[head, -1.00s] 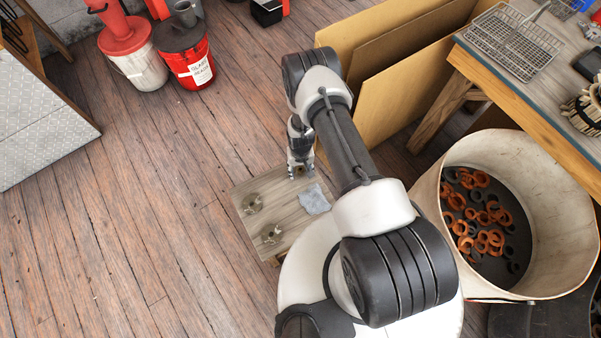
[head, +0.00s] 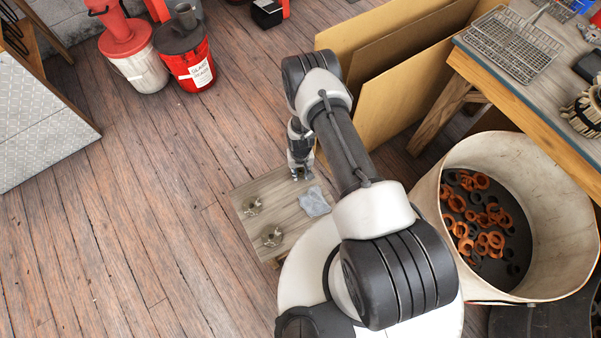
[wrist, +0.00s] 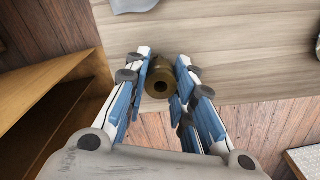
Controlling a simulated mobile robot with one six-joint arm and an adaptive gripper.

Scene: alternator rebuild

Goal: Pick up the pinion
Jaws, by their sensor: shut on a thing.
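The pinion (wrist: 159,84) is a small brass-brown cylinder with a dark hole in its end. In the wrist view it sits between the two blue-padded fingers of my gripper (wrist: 161,80), at the edge of a pale wooden board. My gripper is shut on it. In the head view my gripper (head: 301,176) is at the far right corner of the small wooden table (head: 235,200), and the pinion is hidden there by the fingers. Whether the pinion touches the table top is not clear.
Two metal parts (head: 252,206) (head: 271,236) and a grey cloth (head: 315,202) lie on the small table. Cardboard sheets (head: 400,75) stand just behind my gripper. A large bin (head: 430,190) with orange and dark rings is at the right.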

